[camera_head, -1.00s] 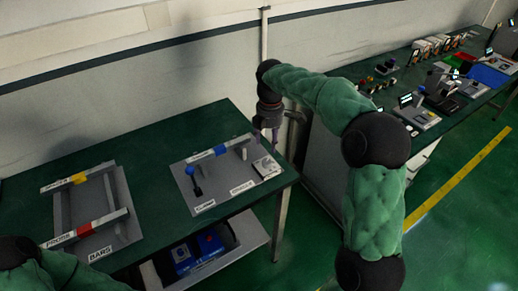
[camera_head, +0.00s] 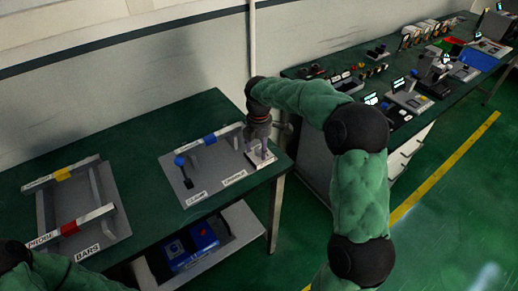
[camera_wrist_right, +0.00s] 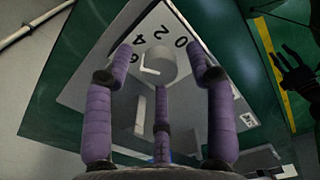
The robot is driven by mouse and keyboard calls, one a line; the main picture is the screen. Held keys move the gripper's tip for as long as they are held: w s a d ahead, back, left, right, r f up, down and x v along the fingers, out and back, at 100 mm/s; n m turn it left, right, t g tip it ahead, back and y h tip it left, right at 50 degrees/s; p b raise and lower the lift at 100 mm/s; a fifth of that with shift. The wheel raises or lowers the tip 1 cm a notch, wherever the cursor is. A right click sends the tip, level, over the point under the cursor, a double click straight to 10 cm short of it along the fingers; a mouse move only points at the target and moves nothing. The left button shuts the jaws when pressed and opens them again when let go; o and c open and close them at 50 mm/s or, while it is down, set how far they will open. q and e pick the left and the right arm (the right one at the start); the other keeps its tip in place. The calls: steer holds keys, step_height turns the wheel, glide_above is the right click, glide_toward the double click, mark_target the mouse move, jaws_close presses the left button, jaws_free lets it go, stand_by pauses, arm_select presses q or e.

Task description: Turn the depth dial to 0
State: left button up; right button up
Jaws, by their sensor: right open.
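The depth dial (camera_wrist_right: 162,66) is a pale grey round knob on a white plate marked 0, 2, 4 and 6. The 0 is at its upper right in the wrist view, and a small white tab shows at the knob's left side. The plate (camera_head: 266,161) lies at the right end of the bench in the head view. My right gripper (camera_head: 259,147) is over this plate, its purple fingers open and spread around the knob's sides. I cannot tell whether they touch it. My left arm shows at the lower left, with its gripper out of view.
A clamp board (camera_head: 198,185) with a blue-knobbed lever is left of the dial, and a bar fixture (camera_head: 112,236) is farther left. A blue box (camera_head: 190,246) sits on the shelf below. Another crowded bench (camera_head: 405,95) stands to the right.

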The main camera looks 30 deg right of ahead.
jaws_close()
stand_by(0.3)
